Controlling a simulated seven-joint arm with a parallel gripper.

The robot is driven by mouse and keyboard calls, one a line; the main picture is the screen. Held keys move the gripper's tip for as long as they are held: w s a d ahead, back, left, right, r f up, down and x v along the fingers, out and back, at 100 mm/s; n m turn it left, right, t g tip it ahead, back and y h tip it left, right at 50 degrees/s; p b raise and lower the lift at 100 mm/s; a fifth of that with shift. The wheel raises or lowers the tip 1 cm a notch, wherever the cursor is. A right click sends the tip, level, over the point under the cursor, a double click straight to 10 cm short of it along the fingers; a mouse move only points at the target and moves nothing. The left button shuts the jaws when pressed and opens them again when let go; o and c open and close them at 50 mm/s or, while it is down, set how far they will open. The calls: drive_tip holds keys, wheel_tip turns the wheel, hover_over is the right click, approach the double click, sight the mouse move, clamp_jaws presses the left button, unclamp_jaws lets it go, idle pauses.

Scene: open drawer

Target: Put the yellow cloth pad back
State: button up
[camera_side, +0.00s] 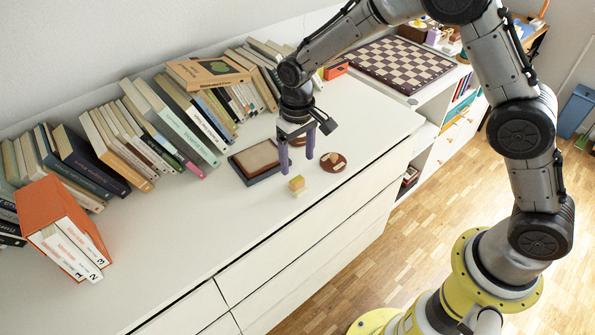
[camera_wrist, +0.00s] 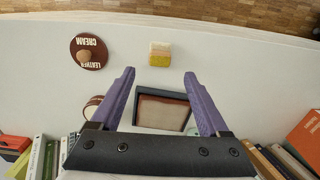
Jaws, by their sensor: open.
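The yellow cloth pad (camera_side: 297,186) is a small block, part yellow and part tan, on the white cabinet top. In the wrist view the pad (camera_wrist: 160,54) lies just beyond the gap between my fingertips, touched by neither. My gripper (camera_side: 297,164) points down with its purple fingers apart and empty. In the wrist view my gripper (camera_wrist: 160,74) frames a dark-rimmed shallow box (camera_wrist: 139,98) with a brown inside. The box (camera_side: 258,180) stands behind and left of the pad in the side view.
A round leather cream tin (camera_side: 333,162) with a knob lies right of the pad. Another round item (camera_wrist: 93,103) is partly hidden by my left-hand finger. Rows of books (camera_side: 170,125) and an orange box file (camera_side: 62,225) line the back. The cabinet's front edge is near the pad.

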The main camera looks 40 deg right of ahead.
wheel_tip(320, 180, up, 4)
wheel_tip(320, 180, up, 8)
drive_tip(key=t, duration=0.1)
hover_over(297, 180)
drive_tip(key=s+d, duration=0.4)
drive_tip(key=s+d+r+t, duration=0.2)
drive_tip(key=s+d+r, duration=0.2)
drive_tip(key=s+r, duration=0.3)
drive_tip(key=s+d+t, duration=0.1)
drive_tip(key=s+d, duration=0.1)
drive_tip(key=s, duration=0.6)
drive_tip(key=s+d+t, duration=0.1)
drive_tip(key=s+d, duration=0.1)
drive_tip(key=s, duration=0.7)
drive_tip(key=shift+t, duration=0.3)
